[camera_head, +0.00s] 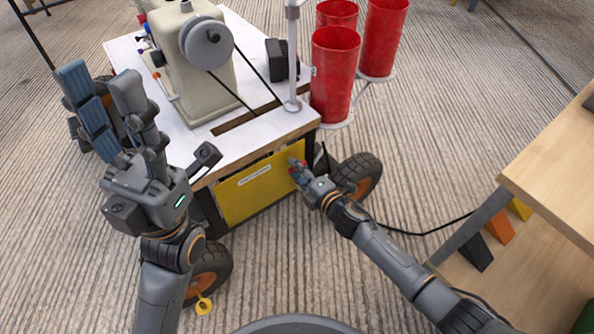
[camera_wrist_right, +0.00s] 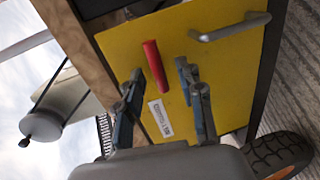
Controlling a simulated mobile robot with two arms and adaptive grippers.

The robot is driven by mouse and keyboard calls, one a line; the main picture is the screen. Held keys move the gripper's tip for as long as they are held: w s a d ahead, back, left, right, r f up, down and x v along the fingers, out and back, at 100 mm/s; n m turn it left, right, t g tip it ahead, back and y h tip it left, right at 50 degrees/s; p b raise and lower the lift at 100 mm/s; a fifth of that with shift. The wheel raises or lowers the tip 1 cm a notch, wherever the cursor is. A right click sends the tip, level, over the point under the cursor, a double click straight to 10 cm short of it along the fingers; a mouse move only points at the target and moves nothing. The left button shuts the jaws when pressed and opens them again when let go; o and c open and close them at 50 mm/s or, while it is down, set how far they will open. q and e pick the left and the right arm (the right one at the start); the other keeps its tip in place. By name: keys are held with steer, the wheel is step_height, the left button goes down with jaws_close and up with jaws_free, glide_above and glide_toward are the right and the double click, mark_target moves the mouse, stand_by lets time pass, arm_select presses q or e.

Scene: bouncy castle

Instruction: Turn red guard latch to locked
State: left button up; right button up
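The red guard latch (camera_wrist_right: 155,66) is a short red bar on the yellow panel (camera_wrist_right: 232,75) of the cart, slightly tilted from upright in the right wrist view. My right gripper (camera_wrist_right: 159,72) is open, with one fingertip on each side of the latch; I cannot tell whether either touches it. In the head view my right gripper (camera_head: 296,166) is at the upper right of the yellow panel (camera_head: 240,200) and hides most of the latch. My left gripper (camera_head: 100,80) is open and empty, raised left of the panel, fingers pointing up.
A grey handle (camera_wrist_right: 230,27) and a white label (camera_wrist_right: 161,118) are on the panel. A sewing-type machine (camera_head: 205,60) stands on the cart's white top (camera_head: 255,135). Red cups (camera_head: 335,75) sit at its right side. A black wheel (camera_head: 358,178) is close to my right gripper. A wooden table (camera_head: 555,150) is at right.

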steer(key=shift+s, duration=0.1)
steer(key=v, duration=1.2)
steer(key=shift+r, duration=0.1)
